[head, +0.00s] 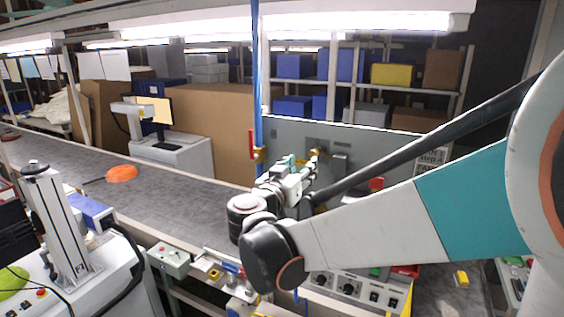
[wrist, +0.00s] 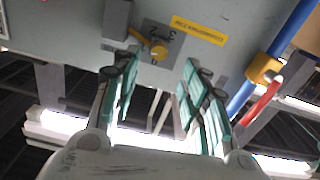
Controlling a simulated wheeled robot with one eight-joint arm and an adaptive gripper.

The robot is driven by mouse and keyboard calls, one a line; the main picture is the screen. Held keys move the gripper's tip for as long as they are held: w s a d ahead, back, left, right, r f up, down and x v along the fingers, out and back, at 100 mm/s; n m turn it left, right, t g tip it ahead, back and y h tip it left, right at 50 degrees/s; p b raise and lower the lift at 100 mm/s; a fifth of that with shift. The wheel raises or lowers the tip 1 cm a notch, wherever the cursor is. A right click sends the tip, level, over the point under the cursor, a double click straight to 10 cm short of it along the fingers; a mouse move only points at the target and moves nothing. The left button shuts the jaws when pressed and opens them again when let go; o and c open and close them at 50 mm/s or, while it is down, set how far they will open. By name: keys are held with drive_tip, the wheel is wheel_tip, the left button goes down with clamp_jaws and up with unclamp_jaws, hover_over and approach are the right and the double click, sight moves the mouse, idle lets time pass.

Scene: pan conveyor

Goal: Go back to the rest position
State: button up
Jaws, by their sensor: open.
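My gripper (wrist: 158,85) shows in the wrist view with its two teal-padded fingers spread apart, and nothing is between them. Behind the fingers is a grey panel with a yellow knob and a yellow label. In the head view my gripper (head: 300,172) is partly hidden by my own wrist and arm links. It is raised over the conveyor side, in front of the grey panel (head: 385,140). My arm reaches in from the right of the picture.
An orange pan (head: 121,174) lies on the grey conveyor (head: 160,195) at the left. A white machine with a column (head: 55,225) stands at the front left. A control panel (head: 350,287) with knobs is below my arm. A blue vertical pipe (head: 257,90) stands close behind my gripper.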

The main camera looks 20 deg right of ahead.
drive_tip(key=s+d+f+n+g+y+b, duration=0.1)
drive_tip(key=s+f+g+y+b, duration=0.1)
drive_tip(key=s+f+b, duration=0.35)
drive_tip(key=s+d+f+n+g+y+b, duration=0.1)
drive_tip(key=s+d+f+b, duration=0.15)
drive_tip(key=f, duration=0.55)
drive_tip(key=s+a+f+n+g+y+b, duration=0.1)
drive_tip(key=s+a+f+n+y+b, duration=0.1)
drive_tip(key=s+f+b, duration=0.4)
drive_tip(key=s+a+f+n+y+b, duration=0.2)
drive_tip(key=s+a+f+y+b, duration=0.2)
drive_tip(key=f, duration=0.8)
drive_tip(key=s+a+f+n+g+y+b, duration=0.1)
drive_tip(key=s+a+f+n+y+b, duration=0.1)
drive_tip(key=s+a+f+b, duration=0.3)
wheel_tip(320, 180, down, 5)
drive_tip(key=s+y+b, duration=0.1)
drive_tip(key=s+b, duration=0.2)
drive_tip(key=b, duration=0.1)
drive_tip(key=shift+g+y, duration=0.3)
drive_tip(key=shift+y, duration=0.1)
drive_tip(key=shift+f, duration=0.1)
